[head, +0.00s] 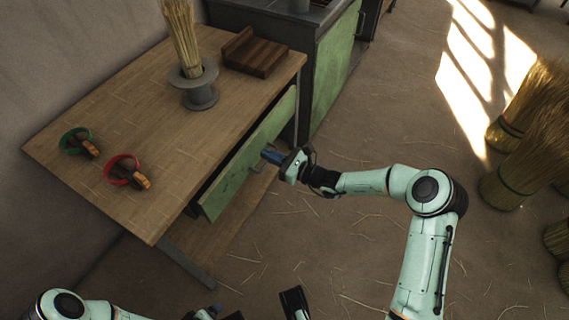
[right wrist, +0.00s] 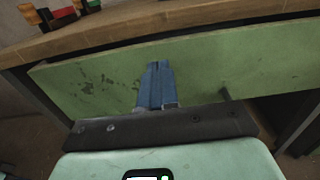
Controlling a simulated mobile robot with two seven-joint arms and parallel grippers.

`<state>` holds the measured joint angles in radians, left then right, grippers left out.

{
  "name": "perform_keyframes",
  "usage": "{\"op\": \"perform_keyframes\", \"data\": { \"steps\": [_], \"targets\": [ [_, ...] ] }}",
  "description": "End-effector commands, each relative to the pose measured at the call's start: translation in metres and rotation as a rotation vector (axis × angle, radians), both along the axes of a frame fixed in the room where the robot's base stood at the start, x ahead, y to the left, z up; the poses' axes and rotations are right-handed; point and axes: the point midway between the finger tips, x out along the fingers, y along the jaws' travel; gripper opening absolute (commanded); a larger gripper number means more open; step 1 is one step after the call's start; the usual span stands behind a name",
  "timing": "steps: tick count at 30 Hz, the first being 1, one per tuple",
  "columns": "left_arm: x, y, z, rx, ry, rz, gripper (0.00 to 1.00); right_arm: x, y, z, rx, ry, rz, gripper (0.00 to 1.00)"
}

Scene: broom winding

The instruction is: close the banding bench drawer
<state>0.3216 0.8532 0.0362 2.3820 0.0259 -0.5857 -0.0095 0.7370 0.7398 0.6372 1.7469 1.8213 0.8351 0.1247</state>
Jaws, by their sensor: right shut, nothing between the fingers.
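The banding bench (head: 120,85) has a wooden top and a drawer with a long green front (head: 232,178). The drawer stands partly open, with a dark gap between its front and the bench edge. My right gripper (head: 268,154) is shut and empty, its blue fingers pointing at the drawer front. In the right wrist view the shut fingers (right wrist: 157,68) overlap the green front (right wrist: 225,65); whether they touch it is unclear. Only bits of my left gripper show at the bottom of the head view.
On the bench are a grey holder (head: 200,96) with upright straw, a wooden block (head: 252,52), and green (head: 70,140) and red (head: 118,170) rings with wooden-handled pieces. A green cabinet (head: 337,60) stands beyond. Straw brooms (head: 510,180) stand at right. The straw-littered floor between is open.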

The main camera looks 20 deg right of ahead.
Motion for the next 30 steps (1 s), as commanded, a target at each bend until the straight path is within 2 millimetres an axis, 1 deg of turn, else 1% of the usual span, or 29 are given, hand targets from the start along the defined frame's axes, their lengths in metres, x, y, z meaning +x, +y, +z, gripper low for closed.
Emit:
{"op": "perform_keyframes", "data": {
  "steps": [1, 4, 9, 22, 30],
  "targets": [
    [0.005, 0.003, -0.005, 0.006, -0.012, 0.005, 0.93, 0.008, 0.007, -0.002, 0.001, -0.002, 0.002, 0.00],
    [0.014, 0.007, -0.010, 0.018, -0.035, 0.014, 0.93, 0.019, 0.016, -0.002, 0.002, -0.001, 0.001, 0.00],
    [0.004, 0.008, -0.018, 0.016, -0.004, 0.015, 0.93, 0.030, 0.023, -0.001, -0.001, -0.001, 0.000, 0.00],
    [0.002, 0.009, -0.020, 0.016, 0.005, 0.016, 0.93, 0.034, 0.027, 0.000, -0.001, -0.001, 0.001, 0.00],
    [-0.020, 0.012, -0.042, 0.013, 0.080, 0.018, 0.93, 0.067, 0.053, -0.001, -0.001, -0.002, 0.003, 0.00]
  ]
}}
